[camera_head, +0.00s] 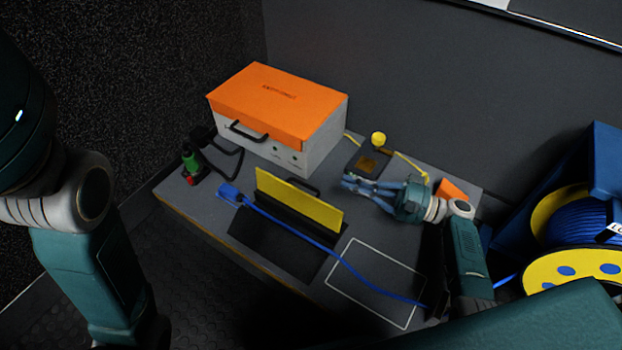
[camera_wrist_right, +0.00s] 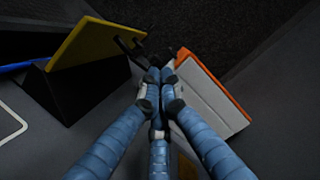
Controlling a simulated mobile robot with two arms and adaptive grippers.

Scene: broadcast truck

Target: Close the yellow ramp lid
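The yellow ramp lid (camera_head: 300,203) stands raised, tilted up along the black ramp base (camera_head: 272,243) on the table. A black handle (camera_head: 304,186) shows behind it. A blue cable (camera_head: 295,229) runs along the ramp in front of the lid, with a blue connector (camera_head: 230,193) at its left end. My right gripper (camera_head: 347,184) is to the right of the lid's far side. In the right wrist view its fingers (camera_wrist_right: 160,76) come together with nothing seen between them, close beside the handle and the yellow lid (camera_wrist_right: 95,38). My left gripper is out of view.
An orange-lidded white case (camera_head: 280,115) stands behind the ramp. A green device (camera_head: 190,162) is at the left edge, and a yellow-knobbed box (camera_head: 368,160) is behind my right gripper. A white outlined rectangle (camera_head: 343,278) is at the front right. A blue cable reel (camera_head: 580,235) is farther right.

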